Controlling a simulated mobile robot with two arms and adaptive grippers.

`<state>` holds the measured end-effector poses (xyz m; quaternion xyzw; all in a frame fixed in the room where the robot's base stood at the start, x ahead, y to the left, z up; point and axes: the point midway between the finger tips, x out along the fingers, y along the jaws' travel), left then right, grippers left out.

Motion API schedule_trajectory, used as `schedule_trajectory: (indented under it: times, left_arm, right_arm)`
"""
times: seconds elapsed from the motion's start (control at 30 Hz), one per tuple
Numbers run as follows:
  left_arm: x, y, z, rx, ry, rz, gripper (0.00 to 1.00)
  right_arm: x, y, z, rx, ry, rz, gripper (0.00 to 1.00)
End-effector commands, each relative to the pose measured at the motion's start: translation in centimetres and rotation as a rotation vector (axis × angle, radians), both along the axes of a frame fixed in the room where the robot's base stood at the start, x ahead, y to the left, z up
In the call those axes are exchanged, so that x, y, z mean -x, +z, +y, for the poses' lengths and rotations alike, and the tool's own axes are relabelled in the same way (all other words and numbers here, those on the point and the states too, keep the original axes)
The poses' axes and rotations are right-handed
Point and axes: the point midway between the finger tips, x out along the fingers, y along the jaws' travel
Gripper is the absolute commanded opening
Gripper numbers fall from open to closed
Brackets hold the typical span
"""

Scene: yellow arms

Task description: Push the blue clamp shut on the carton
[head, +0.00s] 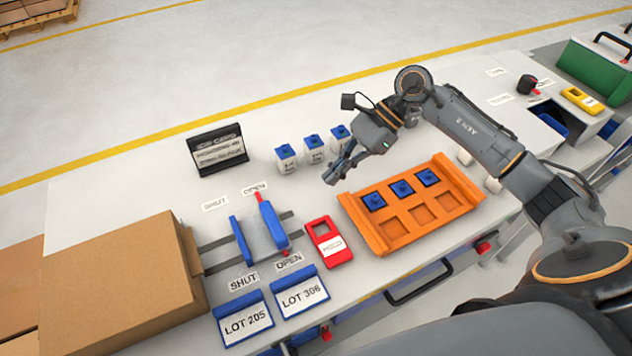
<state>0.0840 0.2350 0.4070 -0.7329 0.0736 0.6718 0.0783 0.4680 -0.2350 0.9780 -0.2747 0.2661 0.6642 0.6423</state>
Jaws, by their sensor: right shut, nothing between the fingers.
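The blue clamp (241,241) stands on two dark rails in the head view, at the OPEN labels, with its red markers beside them. The brown carton (115,285) is at the left, with a stretch of bare rail between it and the clamp. My right gripper (329,178) is shut and empty, above the table to the right of and behind the clamp, apart from it. My left gripper is not in view.
Several small blue-capped bottles (314,149) stand behind the clamp. A red HOLD tag (329,241) lies just right of it, then an orange tray (447,218) with blue-topped pieces. A black card sign (218,149) stands behind. Two LOT signs (243,318) stand in front.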

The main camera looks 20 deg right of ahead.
Motion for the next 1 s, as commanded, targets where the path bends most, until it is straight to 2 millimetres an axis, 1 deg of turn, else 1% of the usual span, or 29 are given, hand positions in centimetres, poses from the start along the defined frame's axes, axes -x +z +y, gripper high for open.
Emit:
schedule_trajectory:
  times: [0.03, 0.4, 0.5, 0.6, 0.7, 1.0]
  left_arm:
    - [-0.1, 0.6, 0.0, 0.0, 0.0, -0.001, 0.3]
    - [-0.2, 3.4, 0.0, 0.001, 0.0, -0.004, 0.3]
    - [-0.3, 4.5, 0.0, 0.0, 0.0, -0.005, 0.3]
    - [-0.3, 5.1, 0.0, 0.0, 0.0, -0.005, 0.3]
    - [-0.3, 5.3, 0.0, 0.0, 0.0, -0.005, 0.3]
    - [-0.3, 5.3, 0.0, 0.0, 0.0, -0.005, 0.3]
  right_arm:
    - [0.2, -0.3, 0.7, -0.003, 0.004, 0.004, 0.0]
    - [0.4, -5.7, 6.2, -0.004, 0.001, 0.004, 0.0]
    - [0.4, -5.5, 7.9, -0.005, 0.004, 0.001, 0.0]
    - [0.4, -5.7, 9.1, -0.003, 0.001, 0.002, 0.0]
    - [0.4, -5.9, 9.8, -0.002, 0.001, 0.001, 0.0]
    - [0.4, -6.1, 10.1, 0.001, 0.001, 0.001, 0.0]
